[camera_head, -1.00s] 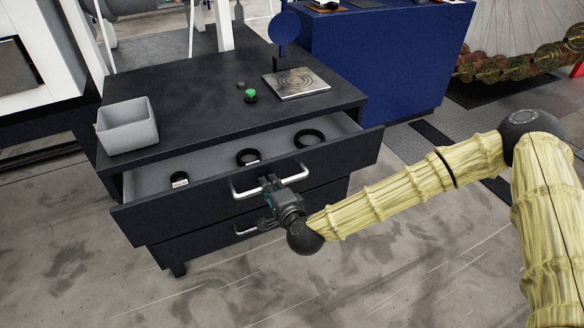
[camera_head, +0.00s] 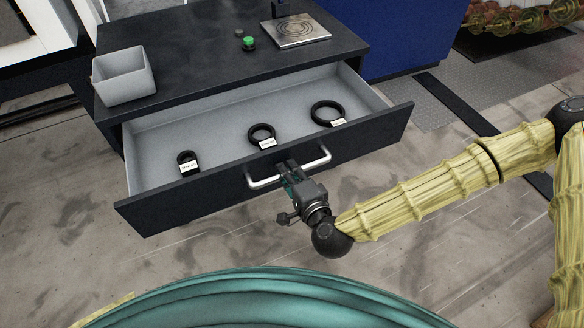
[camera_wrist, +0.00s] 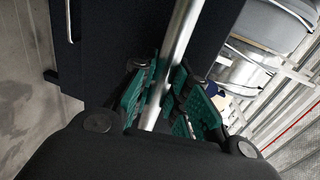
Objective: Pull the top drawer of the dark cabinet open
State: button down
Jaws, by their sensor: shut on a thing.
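The dark cabinet (camera_head: 205,58) stands ahead with its top drawer (camera_head: 215,196) pulled well out. The drawer's light grey inside shows three black rings with white tags: a small one (camera_head: 187,160), a medium one (camera_head: 262,134) and a large one (camera_head: 327,113). A silver bar handle (camera_head: 264,183) runs across the drawer front. My gripper (camera_head: 287,172) is shut on the handle near its middle. In the wrist view the handle bar (camera_wrist: 181,32) passes between my gripper's green-padded fingers (camera_wrist: 165,100).
A grey open bin (camera_head: 122,78), a green button (camera_head: 249,41) and a square metal plate (camera_head: 296,30) are on the cabinet top. A blue cabinet (camera_head: 410,35) stands behind at the right. The floor left of the drawer is clear.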

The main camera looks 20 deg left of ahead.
jog(key=c, duration=1.4)
grip_release()
jog(key=shift+o, duration=0.2)
jog(key=v, duration=0.7)
jog(key=shift+s+d, duration=0.2)
jog(key=shift+d, duration=0.05)
